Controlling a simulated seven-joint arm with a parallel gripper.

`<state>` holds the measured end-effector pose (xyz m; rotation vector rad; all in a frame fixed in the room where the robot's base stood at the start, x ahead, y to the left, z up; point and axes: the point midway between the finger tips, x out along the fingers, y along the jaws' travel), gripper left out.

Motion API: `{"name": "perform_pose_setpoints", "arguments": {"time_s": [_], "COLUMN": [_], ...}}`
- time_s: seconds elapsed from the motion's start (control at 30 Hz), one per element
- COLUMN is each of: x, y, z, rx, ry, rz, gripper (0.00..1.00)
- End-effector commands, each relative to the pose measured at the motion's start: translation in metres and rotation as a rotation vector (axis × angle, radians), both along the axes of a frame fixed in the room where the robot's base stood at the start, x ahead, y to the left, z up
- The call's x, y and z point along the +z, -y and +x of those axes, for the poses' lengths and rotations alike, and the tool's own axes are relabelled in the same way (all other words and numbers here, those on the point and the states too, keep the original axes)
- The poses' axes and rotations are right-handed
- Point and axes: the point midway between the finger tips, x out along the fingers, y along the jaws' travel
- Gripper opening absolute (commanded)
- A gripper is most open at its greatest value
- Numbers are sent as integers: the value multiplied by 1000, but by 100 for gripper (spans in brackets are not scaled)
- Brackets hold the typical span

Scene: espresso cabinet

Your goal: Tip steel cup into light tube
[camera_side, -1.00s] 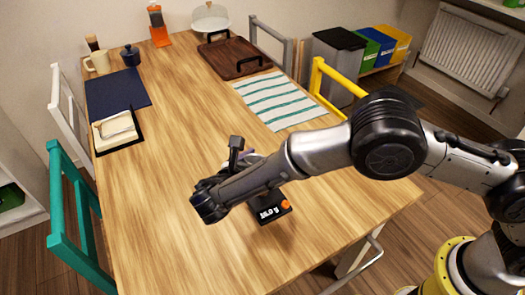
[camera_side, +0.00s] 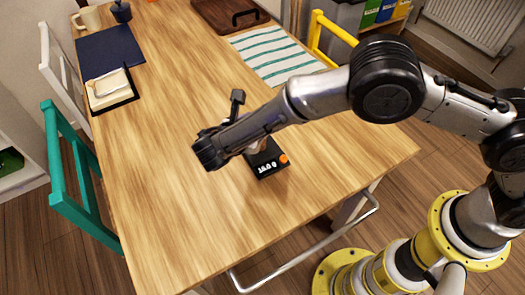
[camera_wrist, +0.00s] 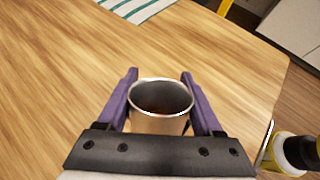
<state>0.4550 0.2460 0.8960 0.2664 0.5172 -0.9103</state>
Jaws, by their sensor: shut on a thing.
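A steel cup (camera_wrist: 160,115) is held between the two purple fingers of my gripper (camera_wrist: 160,76) in the wrist view. The cup looks upright, its round mouth open towards the camera. Something dark brown lies low inside it. In the side view my forearm and wrist hide the cup and most of the gripper. A pale patch (camera_side: 257,147) shows between my wrist and the black scale; I cannot tell what it is. I cannot make out the light tube in either view.
A black scale (camera_side: 272,169) with an orange knob sits on the wooden table (camera_side: 175,220) beside my wrist. A striped cloth (camera_side: 276,57), a dark tray (camera_side: 232,14), a navy mat (camera_side: 106,52) and a black-edged pad (camera_side: 111,91) lie further back. The table's front left is clear.

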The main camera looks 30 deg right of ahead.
Motion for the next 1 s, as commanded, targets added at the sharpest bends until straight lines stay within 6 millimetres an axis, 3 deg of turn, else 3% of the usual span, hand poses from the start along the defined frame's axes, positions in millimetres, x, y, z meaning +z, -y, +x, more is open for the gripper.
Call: {"name": "perform_pose_setpoints", "arguments": {"time_s": [0.2,0.53,1.0], "x": [1,49,71], "y": [0,2,4], "z": [0,1,2], "rx": [1,1,-1], "ry": [6,159,312], "rz": [-14,-224,-429], "gripper": [8,8,8]}}
